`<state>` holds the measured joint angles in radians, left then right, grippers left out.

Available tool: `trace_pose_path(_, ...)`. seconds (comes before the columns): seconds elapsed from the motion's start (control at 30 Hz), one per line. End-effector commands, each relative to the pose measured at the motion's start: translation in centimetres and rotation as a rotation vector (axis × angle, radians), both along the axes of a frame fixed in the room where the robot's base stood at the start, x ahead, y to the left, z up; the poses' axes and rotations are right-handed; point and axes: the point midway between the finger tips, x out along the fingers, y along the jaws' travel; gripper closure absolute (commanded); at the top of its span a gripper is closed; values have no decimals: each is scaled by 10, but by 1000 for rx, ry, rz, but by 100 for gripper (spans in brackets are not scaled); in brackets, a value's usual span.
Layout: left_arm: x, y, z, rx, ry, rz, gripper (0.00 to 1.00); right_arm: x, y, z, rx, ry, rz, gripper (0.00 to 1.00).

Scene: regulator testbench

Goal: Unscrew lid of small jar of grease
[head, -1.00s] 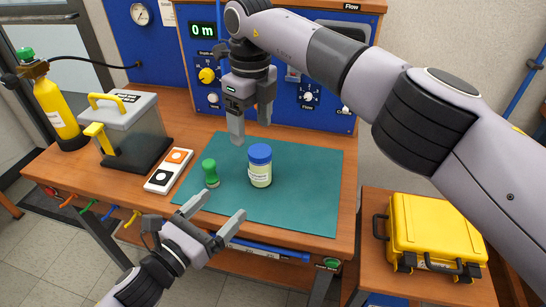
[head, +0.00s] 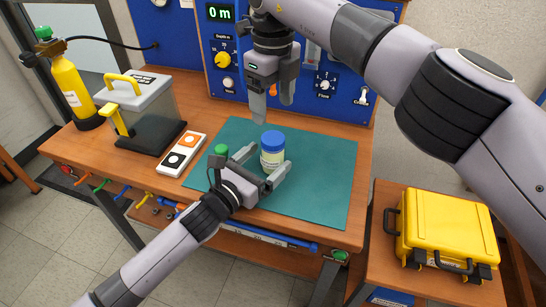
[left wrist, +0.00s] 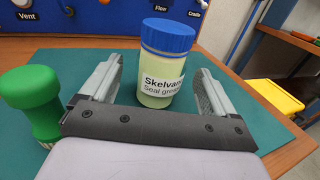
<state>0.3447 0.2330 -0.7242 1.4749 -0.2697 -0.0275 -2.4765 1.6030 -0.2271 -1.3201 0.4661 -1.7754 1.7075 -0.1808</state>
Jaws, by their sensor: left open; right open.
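The small grease jar (head: 272,158) stands upright on the teal mat (head: 322,178), its blue lid (head: 273,140) on top. In the left wrist view the jar stands between and slightly beyond the fingertips, with gaps visible. My right gripper (head: 272,112) is open, pointing down above the lid, apart from it.
A green-handled tool (head: 220,158) stands just left of my left gripper. A two-button box (head: 182,154) and a clear-sided case (head: 142,112) lie farther left. The control panel (head: 330,75) rises behind. The mat's right side is clear.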

Motion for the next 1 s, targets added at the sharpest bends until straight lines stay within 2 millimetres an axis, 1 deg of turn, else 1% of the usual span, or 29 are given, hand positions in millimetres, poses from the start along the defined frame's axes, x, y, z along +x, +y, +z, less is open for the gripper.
trace_pose_path(0.03, 4, -3, 1, -1, -2, -1, 11, 0, 0, 0, 0, 0, 0, 26)
trace_pose_path(0.2, 10, -9, 1, -1, -1, -2, 11, 0, 0, 0, 0, 0, 0, 26)
trace_pose_path(0.5, 11, -9, 1, 0, -1, -1, 11, 0, 0, 0, 0, 0, 0, 26)
trace_pose_path(0.53, 11, -9, 1, 0, -1, -1, 17, 0, 0, 0, 0, 0, 0, 26)
trace_pose_path(0.57, 11, -9, 1, 0, -1, -1, 27, 0, 0, 0, 0, 0, 0, 26)
trace_pose_path(0.6, 11, -9, 0, 0, -1, -1, 40, 0, 0, 0, 0, 0, 0, 26)
trace_pose_path(0.67, 11, -9, 0, 0, -1, -1, 60, 0, 0, 0, 0, 0, 0, 26)
trace_pose_path(0.7, 11, -9, 0, 0, -1, -1, 72, 0, 0, 0, 0, 0, 0, 26)
trace_pose_path(0.77, 11, -9, 0, -1, -1, -1, 92, 0, 0, 0, 0, 0, 0, 26)
trace_pose_path(0.8, 11, -9, 0, -1, -1, -1, 100, 0, 0, 0, 0, 0, 0, 26)
trace_pose_path(0.93, 11, -9, 0, 0, 0, -2, 100, 0, 0, 0, 0, 0, -21, 26)
trace_pose_path(1.0, 11, -9, 0, 0, 0, -2, 100, 0, 0, 0, 0, 0, -63, 26)
